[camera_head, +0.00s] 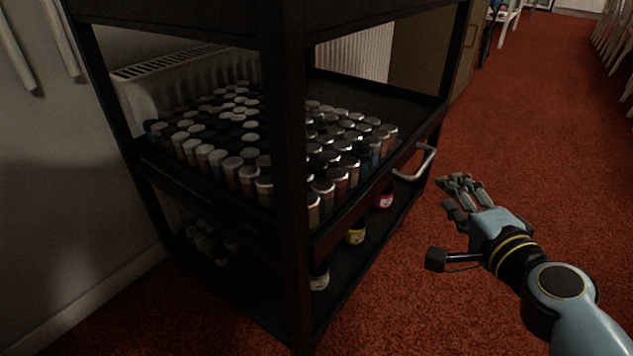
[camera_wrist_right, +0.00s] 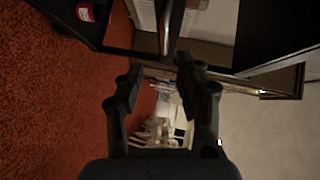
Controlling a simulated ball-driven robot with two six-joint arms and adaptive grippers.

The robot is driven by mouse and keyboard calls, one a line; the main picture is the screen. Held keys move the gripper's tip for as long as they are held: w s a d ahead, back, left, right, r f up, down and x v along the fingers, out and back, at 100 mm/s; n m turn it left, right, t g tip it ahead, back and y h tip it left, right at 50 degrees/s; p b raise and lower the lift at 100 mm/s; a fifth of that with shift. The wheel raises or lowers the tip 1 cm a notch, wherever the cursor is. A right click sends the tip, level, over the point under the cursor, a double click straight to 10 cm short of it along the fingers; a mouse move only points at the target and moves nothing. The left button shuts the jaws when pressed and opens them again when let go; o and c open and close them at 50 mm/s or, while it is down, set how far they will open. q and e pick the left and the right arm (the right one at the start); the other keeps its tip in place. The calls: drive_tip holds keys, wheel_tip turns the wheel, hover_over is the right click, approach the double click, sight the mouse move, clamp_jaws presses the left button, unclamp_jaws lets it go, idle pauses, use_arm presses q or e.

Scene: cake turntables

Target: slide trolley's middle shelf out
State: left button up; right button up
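The black trolley (camera_head: 285,230) stands at the left and centre of the head view. Its middle shelf (camera_head: 412,104) bears many small capped bottles (camera_head: 240,170) and sits within the frame. A silver bar handle (camera_head: 427,164) is fixed on the shelf's right-hand edge; it also shows in the right wrist view (camera_wrist_right: 167,25), ahead of the fingers. My right gripper (camera_head: 448,220) is open and empty, to the right of the handle and a little below it, apart from it. The same fingers (camera_wrist_right: 160,68) are spread in the wrist view. My left gripper is out of view.
A lower shelf (camera_head: 350,270) holds a few bottles, one with a red label (camera_head: 384,200). A radiator (camera_head: 180,75) and a wall (camera_head: 60,170) are behind the trolley. The red carpet (camera_head: 540,110) is clear to the right; white chairs (camera_head: 615,40) stand far off.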

sight(425, 163)
drive_tip(key=x, duration=1.1)
drive_tip(key=shift+r+b, duration=0.3)
drive_tip(key=shift+b, duration=0.05)
clamp_jaws()
